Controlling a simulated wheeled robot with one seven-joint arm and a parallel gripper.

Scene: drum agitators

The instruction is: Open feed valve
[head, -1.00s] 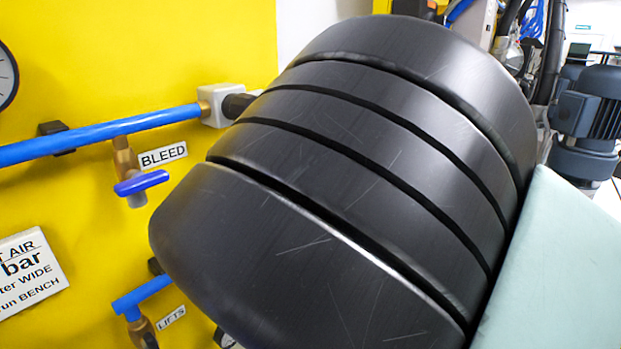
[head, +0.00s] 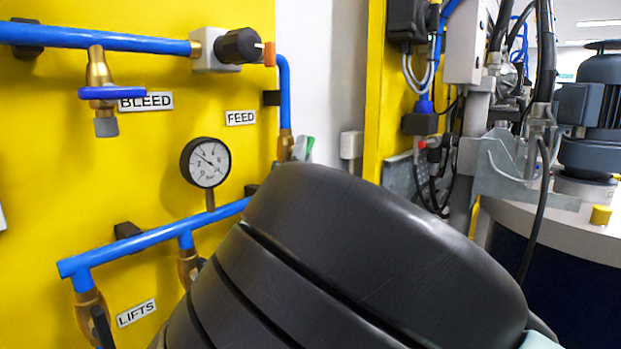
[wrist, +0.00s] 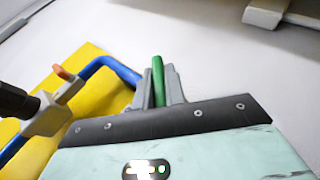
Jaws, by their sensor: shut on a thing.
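The feed valve (head: 285,143) is a brass body on the blue pipe below the FEED label (head: 240,118), at the right edge of the yellow panel. Its green lever (wrist: 158,80) stands between the two grey fingers of my gripper (wrist: 157,88) in the wrist view, and the fingers are shut on it. In the head view only a bit of green and grey shows beside the brass body. My dark arm hides the area below it, and the lever's exact angle to the pipe is hard to tell.
The bleed valve (head: 98,92) with a blue handle is at upper left. A round gauge (head: 205,162) sits mid-panel, above the lifts pipe (head: 150,237). A black knob (head: 240,46) is near the top. Yellow post and cabling (head: 400,130) stand to the right, a motor (head: 590,110) beyond.

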